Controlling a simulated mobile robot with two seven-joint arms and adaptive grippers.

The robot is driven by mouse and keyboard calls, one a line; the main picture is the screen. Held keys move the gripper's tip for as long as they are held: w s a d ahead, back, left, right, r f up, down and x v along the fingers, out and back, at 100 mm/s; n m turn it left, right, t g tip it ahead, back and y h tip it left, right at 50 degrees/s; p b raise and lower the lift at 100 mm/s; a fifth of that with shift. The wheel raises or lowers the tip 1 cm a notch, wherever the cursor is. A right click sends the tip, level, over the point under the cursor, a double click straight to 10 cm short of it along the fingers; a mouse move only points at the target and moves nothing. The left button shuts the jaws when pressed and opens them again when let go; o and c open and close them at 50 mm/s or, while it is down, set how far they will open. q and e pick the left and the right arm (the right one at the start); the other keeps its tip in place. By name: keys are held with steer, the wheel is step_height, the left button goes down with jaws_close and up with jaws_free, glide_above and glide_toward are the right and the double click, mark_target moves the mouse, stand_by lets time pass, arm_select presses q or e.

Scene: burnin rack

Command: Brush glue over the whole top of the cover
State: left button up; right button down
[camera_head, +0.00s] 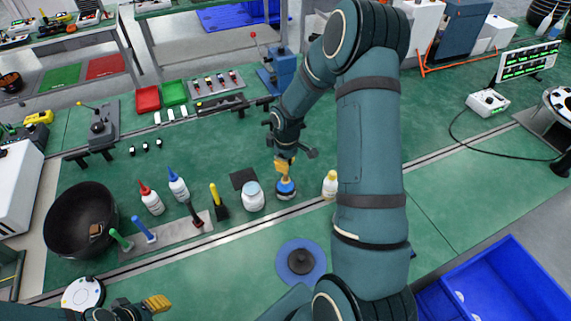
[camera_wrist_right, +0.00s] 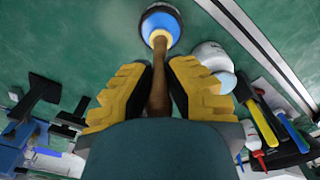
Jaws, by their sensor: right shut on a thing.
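My right gripper (camera_head: 285,163) is shut on the brown handle of a brush (camera_wrist_right: 159,85); its yellow fingers (camera_wrist_right: 158,85) lie on both sides of the handle in the right wrist view. The brush points down, and its far end meets a small round pot (camera_head: 286,188) with a blue and white surface, also in the wrist view (camera_wrist_right: 161,20). The bristles cannot be made out. A flat blue disc with a dark round middle (camera_head: 302,262) lies nearer me; I cannot tell whether it is the cover. My left gripper (camera_head: 153,305) is at the bottom left, partly cut off.
A white jar (camera_head: 252,197) stands left of the pot, a yellow-capped bottle (camera_head: 330,184) right of it. Tools stand in a rack (camera_head: 190,229) beside a black bowl (camera_head: 80,220). A blue crate (camera_head: 505,285) is at the lower right.

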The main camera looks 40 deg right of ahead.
steer(key=shift+r+p, duration=0.75)
steer(key=shift+r, duration=0.65)
steer(key=shift+r+p, duration=0.4)
steer(key=shift+r, duration=0.75)
